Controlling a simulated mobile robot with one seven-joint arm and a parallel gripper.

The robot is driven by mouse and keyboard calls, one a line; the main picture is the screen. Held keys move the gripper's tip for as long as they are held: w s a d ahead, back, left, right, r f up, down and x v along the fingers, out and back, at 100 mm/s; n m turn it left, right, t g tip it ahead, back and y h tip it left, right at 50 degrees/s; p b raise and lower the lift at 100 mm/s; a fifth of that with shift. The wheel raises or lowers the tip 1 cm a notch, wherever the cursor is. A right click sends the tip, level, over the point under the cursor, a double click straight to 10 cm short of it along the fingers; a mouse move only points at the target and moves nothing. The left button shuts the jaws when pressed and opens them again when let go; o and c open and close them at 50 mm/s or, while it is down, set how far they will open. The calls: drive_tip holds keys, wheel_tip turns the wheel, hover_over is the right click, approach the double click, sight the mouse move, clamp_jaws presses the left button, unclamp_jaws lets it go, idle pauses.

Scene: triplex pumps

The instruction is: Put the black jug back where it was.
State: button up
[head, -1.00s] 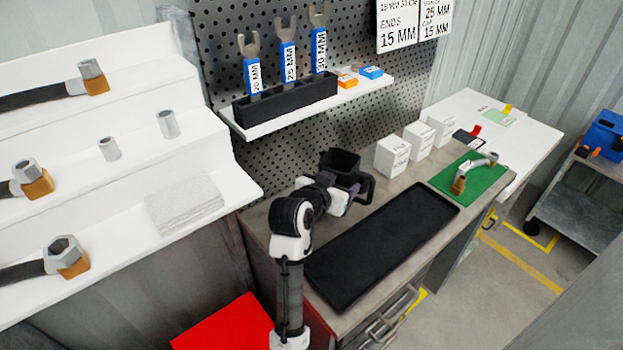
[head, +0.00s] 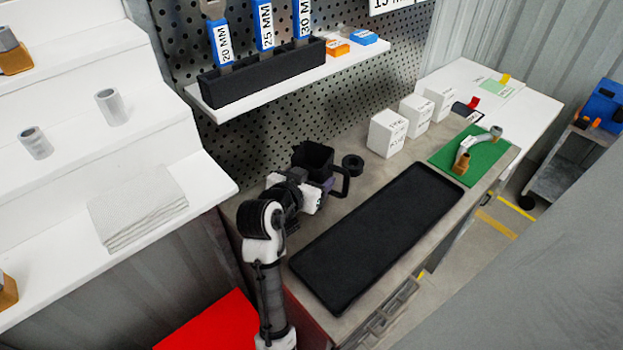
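The black jug (head: 314,157) is upright with its dark open mouth up, at the back of the grey workbench, left of the white boxes. Its handle (head: 345,183) points right, toward the black tray. My gripper (head: 322,186) is at the jug's near side, close to the handle, and appears shut on it. The fingertips are mostly hidden by the jug and my wrist. I cannot tell whether the jug's base touches the bench.
A black ring (head: 353,165) lies just right of the jug. The long black tray (head: 375,235) fills the bench front. White boxes (head: 388,133) and a green mat (head: 487,160) with a pipe fitting are farther right.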

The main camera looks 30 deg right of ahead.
drive_tip(key=shift+w+f, duration=0.2)
drive_tip(key=shift+w, duration=0.1)
drive_tip(key=shift+s+r, duration=0.15)
drive_tip(key=shift+a, duration=0.1)
drive_tip(key=o, duration=1.2)
drive_tip(key=shift+f, duration=0.2)
